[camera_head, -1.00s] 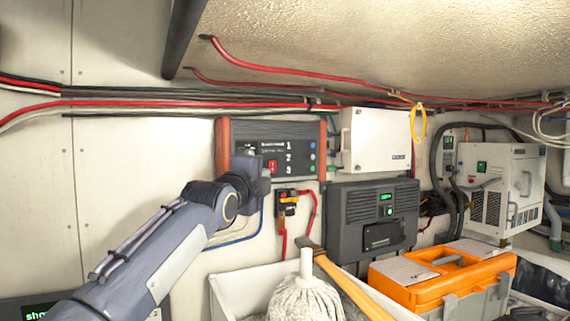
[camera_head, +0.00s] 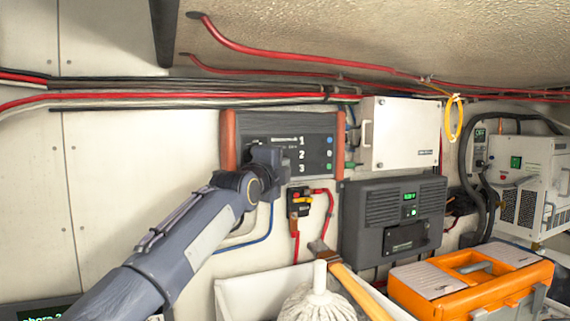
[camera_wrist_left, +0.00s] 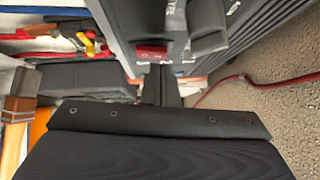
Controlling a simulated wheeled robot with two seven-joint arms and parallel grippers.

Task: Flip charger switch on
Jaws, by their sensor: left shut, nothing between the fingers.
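A dark switch panel (camera_head: 317,150) with orange-brown end pieces and the numbers 1, 2 and 3 is mounted on the wall. My left gripper (camera_head: 270,157) is in front of its left-middle part and hides the switches there in the head view. In the left wrist view, a red switch (camera_wrist_left: 150,52) shows on the panel next to a grey lever-like part (camera_wrist_left: 208,28). My left gripper's fingers (camera_wrist_left: 161,76) are shut and empty, with their tips close by the red switch. I cannot tell whether they touch it. Which switch is the charger's is not readable.
A dark unit with a green display (camera_head: 393,215), a white box (camera_head: 399,133) and a small red-and-yellow switch (camera_head: 299,201) with cables are right of or below the panel. An orange toolbox (camera_head: 470,285), mop (camera_head: 318,302) and wooden handle (camera_head: 350,285) stand below. Red cables run above.

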